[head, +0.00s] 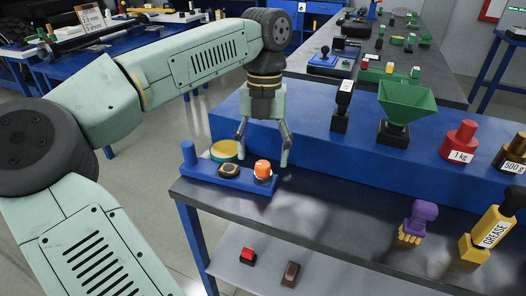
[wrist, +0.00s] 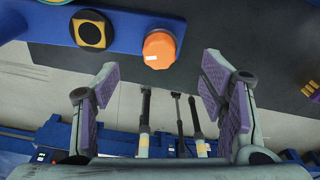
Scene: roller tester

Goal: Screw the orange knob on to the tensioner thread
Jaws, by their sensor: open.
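The orange knob (head: 263,168) sits upright at the right end of a blue holder (head: 226,181) on the dark bench top. In the wrist view the orange knob (wrist: 159,47) shows its ribbed side, with a small white mark low on it. My gripper (head: 263,156) is open and empty, pointing down close to the knob. In the wrist view my gripper (wrist: 158,80) has its purple-padded fingers spread wide, and the knob lies beyond the gap between them. I cannot make out the tensioner thread; the knob may hide it.
A black and yellow round part (head: 229,170) sits beside the knob on the holder, with a green and yellow disc (head: 224,150) behind it. A blue raised block (head: 300,130) runs behind. The bench's front edge is near the holder.

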